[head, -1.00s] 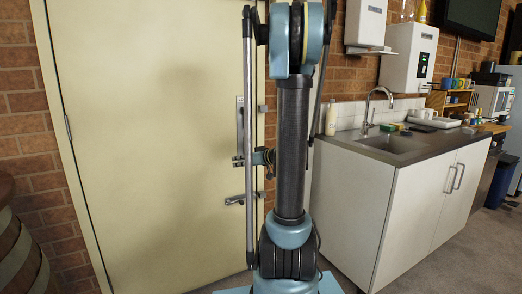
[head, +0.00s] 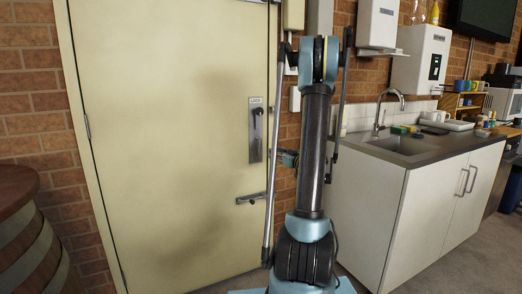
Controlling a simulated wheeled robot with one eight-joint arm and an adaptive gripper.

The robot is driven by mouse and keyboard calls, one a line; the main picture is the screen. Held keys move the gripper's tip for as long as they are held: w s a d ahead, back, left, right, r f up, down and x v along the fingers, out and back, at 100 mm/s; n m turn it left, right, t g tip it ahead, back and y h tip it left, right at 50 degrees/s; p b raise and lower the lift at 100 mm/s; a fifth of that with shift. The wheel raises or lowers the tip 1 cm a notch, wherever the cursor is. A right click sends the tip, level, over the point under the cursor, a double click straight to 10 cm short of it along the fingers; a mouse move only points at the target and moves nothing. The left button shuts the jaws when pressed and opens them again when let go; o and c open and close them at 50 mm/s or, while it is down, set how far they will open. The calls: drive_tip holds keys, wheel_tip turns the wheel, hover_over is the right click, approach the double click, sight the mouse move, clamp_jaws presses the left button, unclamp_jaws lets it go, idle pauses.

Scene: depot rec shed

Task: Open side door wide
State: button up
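The cream side door (head: 170,140) fills the left half of the head view and looks shut in its frame. Its tall metal handle plate (head: 255,150), with a small sign on top and a handle (head: 258,111) near its upper end, is near the right edge. A horizontal metal lever or bolt (head: 250,199) sits below it. My gripper (head: 277,155) is just right of the plate, apart from it in the picture and partly hidden behind my arm. Its fingers are too small and covered to show whether they are open.
A wooden barrel (head: 25,235) stands at the left by the brick wall. A white sink cabinet (head: 370,215) stands close on the right of my arm. Some grey floor (head: 222,283) shows in front of the door.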

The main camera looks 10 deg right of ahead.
hover_over(259, 157)
drive_tip(key=w, duration=0.1)
drive_tip(key=shift+w+d, duration=0.1)
drive_tip(key=shift+w, duration=0.05)
idle(0.4)
clamp_jaws()
